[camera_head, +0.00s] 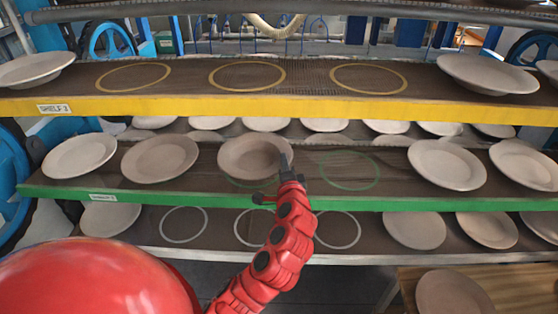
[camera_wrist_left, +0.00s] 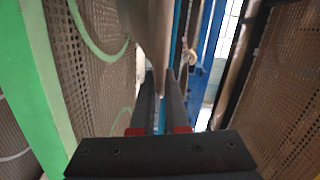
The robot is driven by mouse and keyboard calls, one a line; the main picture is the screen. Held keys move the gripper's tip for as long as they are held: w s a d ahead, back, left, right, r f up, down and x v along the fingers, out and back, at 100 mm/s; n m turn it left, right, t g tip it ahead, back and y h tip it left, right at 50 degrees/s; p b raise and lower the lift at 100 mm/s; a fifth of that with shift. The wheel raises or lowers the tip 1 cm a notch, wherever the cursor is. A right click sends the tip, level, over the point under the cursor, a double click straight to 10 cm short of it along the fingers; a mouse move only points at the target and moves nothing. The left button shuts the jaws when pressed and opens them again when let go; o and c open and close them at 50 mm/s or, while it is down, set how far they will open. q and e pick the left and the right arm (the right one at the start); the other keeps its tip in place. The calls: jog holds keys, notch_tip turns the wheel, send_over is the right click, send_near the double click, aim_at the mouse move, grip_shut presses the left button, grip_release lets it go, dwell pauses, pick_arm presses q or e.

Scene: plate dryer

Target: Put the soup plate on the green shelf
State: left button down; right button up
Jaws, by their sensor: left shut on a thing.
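My left gripper (camera_head: 286,168) is shut on the right rim of a brownish-grey soup plate (camera_head: 250,156). The plate is over the green-edged shelf (camera_head: 320,203), above a green ring mostly hidden beneath it. I cannot tell whether the plate touches the shelf. In the left wrist view, the left gripper's two dark fingers (camera_wrist_left: 167,90) reach the edge of the plate (camera_wrist_left: 150,25), and the green shelf edge (camera_wrist_left: 38,80) runs down the left side. My right gripper is not in view.
A bare green ring (camera_head: 349,170) lies to the right of the held plate. Plates stand to the left (camera_head: 159,158) and right (camera_head: 447,165). The yellow-edged shelf (camera_head: 300,104) is above. Another plate (camera_head: 452,293) lies on a wooden surface at lower right.

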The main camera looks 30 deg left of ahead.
aim_at(280, 152)
pick_arm(q)
jog(key=w+a+p, duration=0.1)
jog(key=w+a, duration=0.1)
jog(key=a, duration=0.1)
jog(key=shift+w, duration=0.15)
jog(key=shift+w+a+f+p, duration=0.15)
jog(key=shift+f+p, duration=0.1)
jog(key=shift+p, duration=0.2)
notch_tip(280, 152, down, 2)
jog(key=shift+f+p, duration=0.25)
jog(key=shift+p, duration=0.3)
jog(key=shift+f, duration=0.3)
jog(key=c, duration=0.9)
grip_release()
jog(key=shift+f, duration=0.1)
